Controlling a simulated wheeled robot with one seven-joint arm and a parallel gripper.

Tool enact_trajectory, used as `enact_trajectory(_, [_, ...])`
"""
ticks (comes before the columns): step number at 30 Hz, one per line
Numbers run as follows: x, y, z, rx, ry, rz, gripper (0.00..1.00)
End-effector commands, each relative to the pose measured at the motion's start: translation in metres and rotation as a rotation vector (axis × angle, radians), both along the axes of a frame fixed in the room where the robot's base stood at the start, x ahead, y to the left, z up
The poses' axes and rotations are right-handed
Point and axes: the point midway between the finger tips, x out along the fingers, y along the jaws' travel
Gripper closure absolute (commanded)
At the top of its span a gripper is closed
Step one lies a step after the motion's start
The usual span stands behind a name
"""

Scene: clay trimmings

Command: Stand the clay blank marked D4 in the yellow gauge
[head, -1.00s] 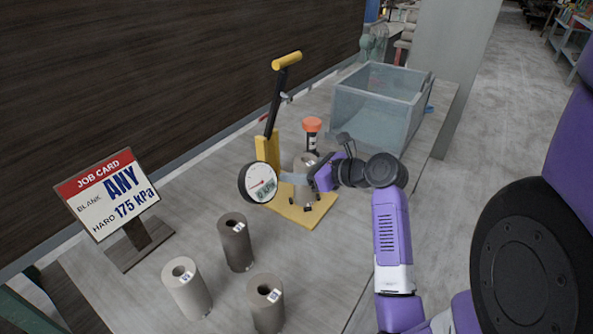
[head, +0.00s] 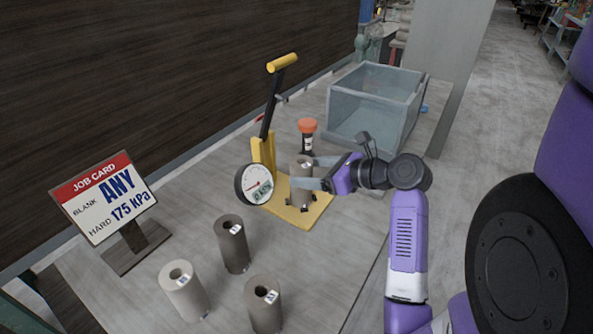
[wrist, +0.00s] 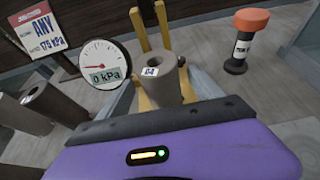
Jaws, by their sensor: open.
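The grey clay blank marked D4 (wrist: 163,82) stands upright in the yellow gauge (head: 310,217); it also shows in the head view (head: 301,182). Its D4 label faces up toward the wrist camera. The gauge has a round dial (head: 254,184) with a display that reads 0 kPa in the wrist view (wrist: 103,66). Its black lever with a yellow handle (head: 283,63) is raised. My gripper (head: 307,172) is open, its fingers beside the blank on the right side of the gauge. Any contact between fingers and blank is unclear.
Several other hollow blanks, one pale (head: 185,291) and two darker (head: 232,244) (head: 263,306), stand at the front. A job card (head: 105,196) reads ANY, 175 kPa. An orange-capped dark cylinder (head: 307,135) stands behind the gauge. A clear bin (head: 370,110) is at the back right.

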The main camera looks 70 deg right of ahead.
Motion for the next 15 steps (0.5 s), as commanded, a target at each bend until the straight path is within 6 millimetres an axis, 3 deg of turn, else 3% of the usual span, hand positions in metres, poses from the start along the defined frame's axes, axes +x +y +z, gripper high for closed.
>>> enact_trajectory(7, [-0.041,0.009,0.018,0.0,0.0,-0.003,0.24])
enact_trajectory(15, [-0.056,0.014,0.024,0.0,0.001,0.0,0.24])
